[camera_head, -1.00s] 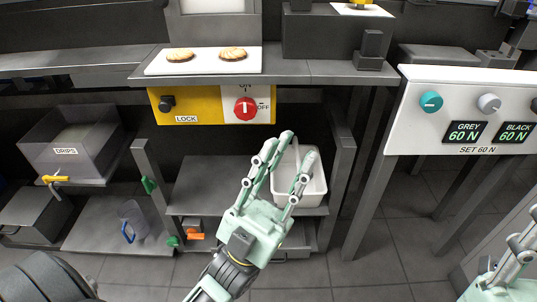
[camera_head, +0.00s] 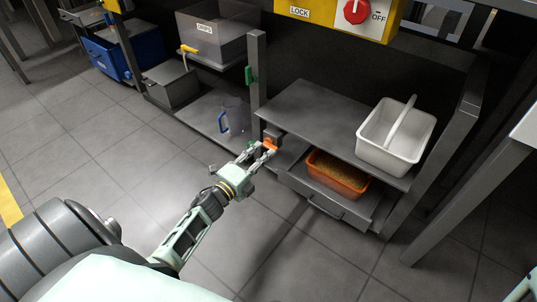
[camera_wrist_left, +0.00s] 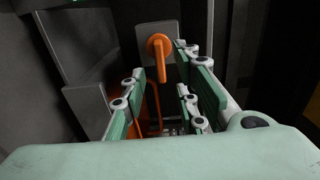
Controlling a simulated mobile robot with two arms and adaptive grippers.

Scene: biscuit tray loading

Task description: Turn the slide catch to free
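The slide catch (camera_head: 270,145) is orange and sits low on the frame beside the open drawer. In the left wrist view the catch (camera_wrist_left: 159,45) is a round orange hub on a grey plate, with its lever pointing down. My left gripper (camera_head: 262,151) is at the catch in the head view, its fingers reaching toward it. In the left wrist view its fingers (camera_wrist_left: 160,82) are apart, with the catch ahead between them; I cannot tell if they touch it. Only a pale green sliver of my right arm (camera_head: 525,290) shows at the lower right edge.
The drawer (camera_head: 325,205) stands out, with an orange bin (camera_head: 338,184) of crumbs in it. A white basket (camera_head: 396,148) stands on the shelf above. A clear jug (camera_head: 232,116) and a grey DRIPS bin (camera_head: 208,48) are to the left. The floor in front is clear.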

